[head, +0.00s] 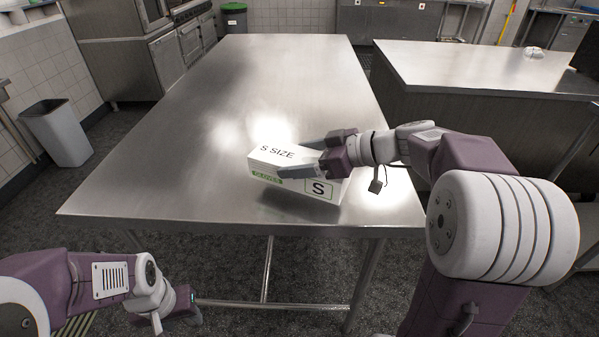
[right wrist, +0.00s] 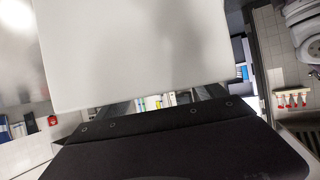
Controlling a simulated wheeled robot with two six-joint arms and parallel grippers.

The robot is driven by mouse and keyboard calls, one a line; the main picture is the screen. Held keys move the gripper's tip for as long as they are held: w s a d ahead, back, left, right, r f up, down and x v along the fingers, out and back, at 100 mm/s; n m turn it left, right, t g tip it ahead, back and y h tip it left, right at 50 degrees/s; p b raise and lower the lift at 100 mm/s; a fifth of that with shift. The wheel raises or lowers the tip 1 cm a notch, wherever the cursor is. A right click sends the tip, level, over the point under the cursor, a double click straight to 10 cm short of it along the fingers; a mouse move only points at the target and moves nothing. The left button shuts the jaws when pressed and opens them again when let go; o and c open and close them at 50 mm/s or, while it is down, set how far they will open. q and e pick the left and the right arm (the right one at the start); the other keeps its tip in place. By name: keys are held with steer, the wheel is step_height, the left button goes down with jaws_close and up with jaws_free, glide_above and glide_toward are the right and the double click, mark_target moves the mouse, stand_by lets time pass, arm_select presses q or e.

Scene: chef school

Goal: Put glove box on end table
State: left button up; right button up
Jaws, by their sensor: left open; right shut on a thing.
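The glove box (head: 268,155) is white with green labels and the words "S SIZE". It is at the near part of a long steel table (head: 300,70), slightly tilted; I cannot tell whether it touches the top. My right gripper (head: 305,160) is shut on the glove box from its right side. In the right wrist view the box's pale face (right wrist: 135,50) fills the upper middle, beyond the dark gripper body. My left arm is low at the left, below the table edge; its gripper (head: 190,308) is only partly visible. I cannot tell which table is the end table.
A second steel table (head: 470,65) stands at the right, with a small white item (head: 533,52) on it. A grey bin (head: 57,132) stands on the floor at the left. Ovens (head: 125,45) line the back left. The long table's top is otherwise clear.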

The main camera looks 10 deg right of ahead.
step_height(320, 180, down, 3)
steer(key=shift+f+b, duration=0.1)
steer(key=shift+b, duration=0.25)
steer(key=shift+f, duration=0.45)
steer(key=o, duration=1.7)
steer(key=shift+s+d+r, duration=0.15)
steer(key=shift+r, duration=0.05)
steer(key=p+v, duration=0.1)
steer(key=v, duration=1)
steer(key=shift+s+d+r, duration=0.1)
steer(key=shift+s+d, duration=0.1)
steer(key=shift+d, duration=0.05)
